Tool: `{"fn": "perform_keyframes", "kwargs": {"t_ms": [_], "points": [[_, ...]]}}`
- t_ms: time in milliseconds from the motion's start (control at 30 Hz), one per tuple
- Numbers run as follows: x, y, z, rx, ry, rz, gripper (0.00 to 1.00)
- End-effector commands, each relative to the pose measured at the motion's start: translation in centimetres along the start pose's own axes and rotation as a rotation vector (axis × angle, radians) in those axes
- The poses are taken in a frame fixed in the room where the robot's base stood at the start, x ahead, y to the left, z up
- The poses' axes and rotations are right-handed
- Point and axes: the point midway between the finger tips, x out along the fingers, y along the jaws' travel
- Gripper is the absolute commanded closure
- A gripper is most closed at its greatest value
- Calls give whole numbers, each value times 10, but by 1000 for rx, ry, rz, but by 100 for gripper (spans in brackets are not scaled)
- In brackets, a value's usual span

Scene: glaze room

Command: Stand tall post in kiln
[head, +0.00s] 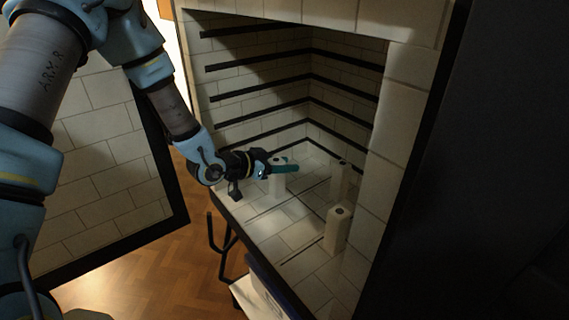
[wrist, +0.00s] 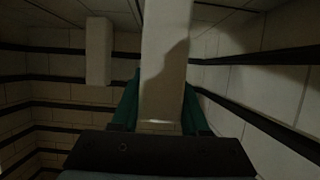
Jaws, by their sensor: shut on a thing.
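My gripper (head: 283,168) reaches into the kiln (head: 272,218) from the left and is shut on a pale post (head: 278,184). In the wrist view this post (wrist: 163,62) runs between the two teal fingers. It is upright over the left part of the kiln floor; I cannot tell whether its foot touches the floor. Another post (wrist: 98,52) shows at the left of the wrist view.
Dark ledges (head: 262,101) run along the kiln's side and back walls above the floor. The tiled kiln door (head: 110,180) hangs open at left. The kiln's right wall (head: 388,130) stands close to the posts. Bare floor lies between the held post and the others.

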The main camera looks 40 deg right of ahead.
Motion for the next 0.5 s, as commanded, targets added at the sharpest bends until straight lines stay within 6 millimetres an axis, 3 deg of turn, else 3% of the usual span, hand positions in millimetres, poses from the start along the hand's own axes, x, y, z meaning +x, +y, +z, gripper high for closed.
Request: {"fn": "perform_keyframes", "kwargs": {"t_ms": [167, 200, 433, 500], "points": [[1, 0, 3, 0, 1, 0, 100], [1, 0, 4, -1, 0, 0, 54], [1, 0, 2, -1, 0, 0, 28], [1, 0, 2, -1, 0, 0, 25]]}}
